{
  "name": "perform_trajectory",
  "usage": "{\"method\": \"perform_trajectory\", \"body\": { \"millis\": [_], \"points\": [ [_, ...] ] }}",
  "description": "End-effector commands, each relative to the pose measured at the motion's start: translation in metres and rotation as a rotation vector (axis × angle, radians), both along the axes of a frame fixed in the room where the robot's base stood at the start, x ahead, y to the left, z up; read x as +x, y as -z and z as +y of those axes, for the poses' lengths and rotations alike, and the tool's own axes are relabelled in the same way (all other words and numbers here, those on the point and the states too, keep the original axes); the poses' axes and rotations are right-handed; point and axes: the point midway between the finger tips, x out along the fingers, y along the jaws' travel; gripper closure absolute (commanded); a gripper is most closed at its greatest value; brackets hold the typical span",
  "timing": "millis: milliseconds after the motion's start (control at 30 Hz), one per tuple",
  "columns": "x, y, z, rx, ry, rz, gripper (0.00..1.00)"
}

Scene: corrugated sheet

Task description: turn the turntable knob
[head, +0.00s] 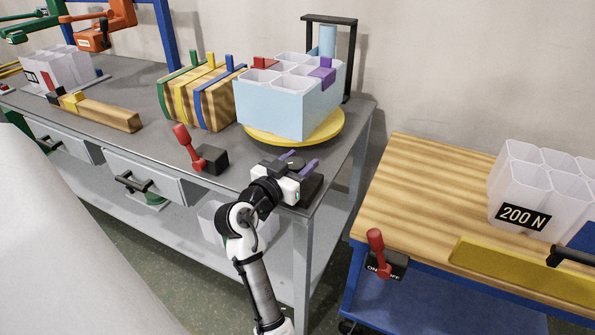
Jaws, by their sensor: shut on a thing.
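The turntable is a yellow disc (318,133) near the right end of the grey metal table. A light blue box (272,110) with clear cylindrical cells stands on it, with a red clip and a purple clip at its top. My gripper (299,162) is at the table's front right corner, in front of the disc. Its purple fingers are shut on a dark knob (296,161) on a black base (306,190). The gripper body hides much of the base, and the knob's exact angle cannot be told.
A red-handled lever (188,147) on a black block stands just left of my gripper. A strapped wooden block (204,98) lies behind it. A black frame (348,60) rises behind the turntable. A wooden-topped cart (415,180) stands right, across a gap.

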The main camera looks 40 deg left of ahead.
Motion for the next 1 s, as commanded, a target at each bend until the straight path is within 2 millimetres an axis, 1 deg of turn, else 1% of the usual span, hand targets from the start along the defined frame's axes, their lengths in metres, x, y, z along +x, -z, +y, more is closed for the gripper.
{"method": "perform_trajectory", "body": {
  "millis": [67, 267, 667, 700, 867, 1000],
  "points": [
    [0.0002, 0.0023, 0.0002, -0.001, 0.026, 0.001, 0.77],
    [0.0005, 0.0011, -0.001, 0.0, 0.063, 0.002, 0.77],
    [0.0008, 0.0008, -0.0012, -0.002, 0.069, 0.003, 0.77],
    [0.0008, 0.0008, -0.0012, -0.002, 0.069, 0.003, 0.53],
    [0.0007, 0.0007, -0.0012, -0.002, 0.069, 0.002, 0.32],
    [0.0006, 0.0005, -0.0012, -0.002, 0.068, 0.002, 0.32]
  ]
}}
